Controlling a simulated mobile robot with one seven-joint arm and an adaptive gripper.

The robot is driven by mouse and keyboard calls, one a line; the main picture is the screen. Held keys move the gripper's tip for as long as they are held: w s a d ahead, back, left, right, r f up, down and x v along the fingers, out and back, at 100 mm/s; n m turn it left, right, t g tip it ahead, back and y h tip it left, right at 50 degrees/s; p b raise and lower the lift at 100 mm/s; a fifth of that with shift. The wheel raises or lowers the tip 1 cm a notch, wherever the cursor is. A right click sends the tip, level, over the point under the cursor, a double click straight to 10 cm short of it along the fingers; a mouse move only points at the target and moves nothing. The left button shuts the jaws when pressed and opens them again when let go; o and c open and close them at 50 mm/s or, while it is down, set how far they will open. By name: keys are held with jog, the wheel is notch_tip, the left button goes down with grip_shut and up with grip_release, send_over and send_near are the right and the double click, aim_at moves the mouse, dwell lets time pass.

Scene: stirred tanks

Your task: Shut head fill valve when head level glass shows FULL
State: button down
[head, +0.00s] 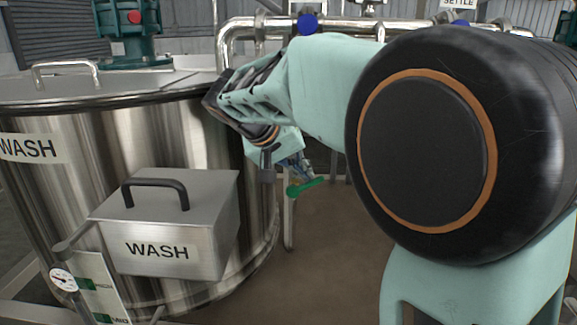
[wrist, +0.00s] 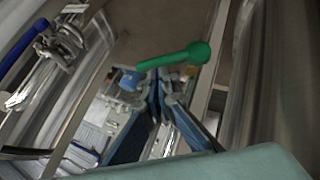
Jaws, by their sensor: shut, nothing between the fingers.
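A green valve lever (head: 306,187) shows just below my gripper (head: 298,166) in the head view, beside the WASH tank. In the wrist view the green lever (wrist: 175,57) lies across the picture just beyond the fingertips of my gripper (wrist: 163,84). The fingers are together with nothing held; whether they touch the lever I cannot tell. No label on this valve is readable, so I cannot tell which valve it is. No head level glass or FULL mark can be made out.
The steel WASH tank (head: 170,130) stands on the left, with a lidded WASH box (head: 205,218) and a small gauge (head: 63,279) in front. Steel pipes with a blue valve knob (head: 307,23) run behind my arm. The brown floor (head: 335,260) is clear.

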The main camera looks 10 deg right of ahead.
aim_at(317, 181)
jog(key=shift+s+d+f+m+y+b, duration=0.1)
jog(key=shift+d+f+m+y+b, duration=0.15)
jog(key=shift+d+y+b, duration=0.35)
dwell(0.5)
jog(key=shift+f+b, duration=0.2)
jog(key=shift+b, duration=0.3)
jog(key=shift+s+d+f+b, duration=0.2)
jog(key=shift+d+f+b, duration=0.55)
jog(key=shift+b, duration=0.55)
jog(key=shift+r, duration=0.15)
